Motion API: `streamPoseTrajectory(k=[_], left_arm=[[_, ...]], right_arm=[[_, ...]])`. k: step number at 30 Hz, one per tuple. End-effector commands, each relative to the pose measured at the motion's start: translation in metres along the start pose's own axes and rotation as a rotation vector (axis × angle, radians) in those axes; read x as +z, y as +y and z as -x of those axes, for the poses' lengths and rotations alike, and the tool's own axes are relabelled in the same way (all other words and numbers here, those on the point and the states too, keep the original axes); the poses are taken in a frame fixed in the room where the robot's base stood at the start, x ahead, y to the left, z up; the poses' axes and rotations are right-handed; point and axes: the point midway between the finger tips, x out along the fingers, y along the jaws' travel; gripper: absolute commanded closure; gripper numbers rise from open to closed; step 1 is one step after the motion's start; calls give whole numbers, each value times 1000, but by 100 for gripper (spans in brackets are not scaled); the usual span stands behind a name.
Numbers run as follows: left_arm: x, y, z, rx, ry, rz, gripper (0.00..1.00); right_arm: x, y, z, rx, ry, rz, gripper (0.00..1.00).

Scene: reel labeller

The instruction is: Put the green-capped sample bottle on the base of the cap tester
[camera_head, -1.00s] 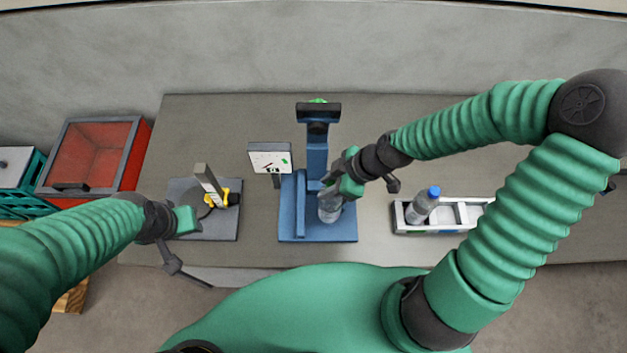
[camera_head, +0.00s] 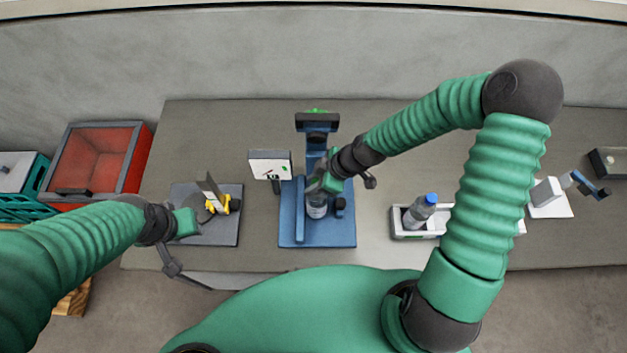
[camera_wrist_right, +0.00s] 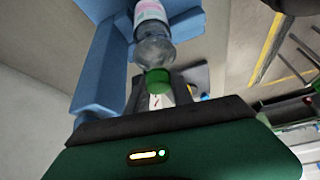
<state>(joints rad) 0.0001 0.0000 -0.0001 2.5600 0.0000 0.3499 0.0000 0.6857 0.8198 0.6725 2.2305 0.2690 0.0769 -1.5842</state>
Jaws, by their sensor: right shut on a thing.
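The cap tester (camera_head: 317,160) is a blue stand with an upright column and a flat blue base (camera_head: 328,238). My right gripper (camera_head: 322,188) is over the base, shut on the green-capped sample bottle (camera_head: 317,210). The bottle is clear with a pale label and hangs below the gripper over the base; I cannot tell whether its bottom touches. The right wrist view shows the bottle (camera_wrist_right: 153,42) with its green cap (camera_wrist_right: 158,80) at the jaws, and blue tester parts around it.
A blue-capped bottle (camera_head: 421,210) stands in a white tray (camera_head: 408,234) right of the tester. A small panel (camera_head: 270,163) stands at the tester's left. A grey plate (camera_head: 222,235) with a yellow-handled fixture lies left. A red bin (camera_head: 95,160) is further left.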

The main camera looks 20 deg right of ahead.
Motion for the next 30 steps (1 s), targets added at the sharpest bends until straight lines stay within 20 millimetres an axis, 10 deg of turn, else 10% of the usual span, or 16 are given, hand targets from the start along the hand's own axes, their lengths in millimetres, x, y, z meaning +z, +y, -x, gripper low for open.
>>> streamPoseTrajectory(k=[2, 3, 8, 20, 30], left_arm=[[0, 0, 0, 0, 0, 0, 64], [0, 0, -1, 0, 0, 0, 64], [0, 0, -1, 0, 0, 0, 64], [1, 0, -4, 0, 0, 0, 64], [2, 0, -8, 0, 0, 0, 64]], right_arm=[[0, 1, 0, 2, 0, 1, 100], [1, 0, 0, 2, 0, 0, 71], [1, 0, 0, 2, 0, 0, 51], [1, 2, 10, 6, 1, 0, 51], [2, 2, 94, 8, -3, -3, 51]])
